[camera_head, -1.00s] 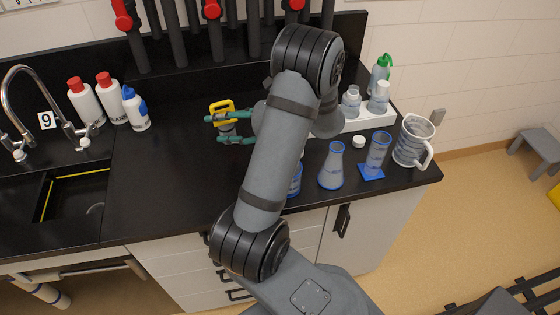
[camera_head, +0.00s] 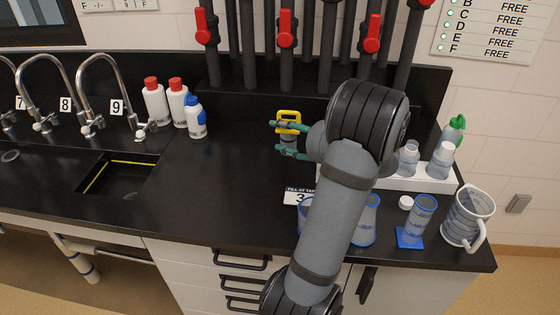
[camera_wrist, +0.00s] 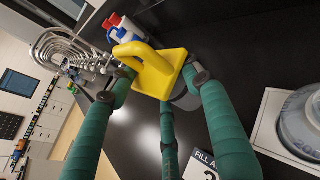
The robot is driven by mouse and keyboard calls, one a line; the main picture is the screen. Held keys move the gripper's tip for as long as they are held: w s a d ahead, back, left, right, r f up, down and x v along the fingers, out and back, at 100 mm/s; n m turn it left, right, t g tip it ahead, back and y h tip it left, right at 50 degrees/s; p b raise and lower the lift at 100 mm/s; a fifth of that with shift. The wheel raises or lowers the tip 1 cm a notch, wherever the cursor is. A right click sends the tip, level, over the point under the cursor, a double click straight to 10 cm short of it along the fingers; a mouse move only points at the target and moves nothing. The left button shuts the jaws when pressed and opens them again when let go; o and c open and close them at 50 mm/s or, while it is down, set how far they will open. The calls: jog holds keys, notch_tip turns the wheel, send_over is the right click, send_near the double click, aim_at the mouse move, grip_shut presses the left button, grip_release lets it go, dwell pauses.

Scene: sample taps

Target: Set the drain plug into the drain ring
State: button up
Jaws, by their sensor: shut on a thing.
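The drain plug, with a yellow loop handle (camera_head: 288,117) and a grey body, is held above the black counter, left of my forearm. It also shows close up in the wrist view (camera_wrist: 158,70). My gripper (camera_head: 287,138) has green fingers, shut on the plug; in the wrist view the fingers (camera_wrist: 165,82) are around it. The black sink basin (camera_head: 97,182) is at the left, well away from the plug. A faint pale arc on its floor (camera_head: 130,196) may be the drain ring; most of it is hidden by the front edge.
Tap number 9 (camera_head: 100,90) and white bottles (camera_head: 155,103) stand behind the basin. Red-handled pipes (camera_head: 286,28) rise at the back. Blue-marked glassware (camera_head: 422,215), a white tray (camera_head: 440,182) and a jug (camera_head: 466,218) are right. The counter between basin and plug is clear.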

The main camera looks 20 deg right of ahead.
jog(key=shift+w+a+f, duration=0.25)
jog(key=shift+a+f, duration=0.7)
jog(key=shift+f, duration=0.3)
jog(key=shift+w+a+f, duration=0.3)
jog(key=shift+a+f, duration=0.65)
jog(key=shift+f, duration=0.35)
jog(key=shift+w+a+f, duration=0.25)
jog(key=shift+a+f, duration=0.7)
jog(key=shift+f, duration=0.3)
jog(key=shift+f, duration=0.15)
jog(key=o, duration=1.4)
jog(key=shift+o, duration=0.5)
jog(key=shift+s+d, duration=0.15)
jog(key=shift+o, duration=0.3)
jog(key=b+v, duration=0.1)
jog(key=v, duration=0.6)
jog(key=shift+s, duration=0.15)
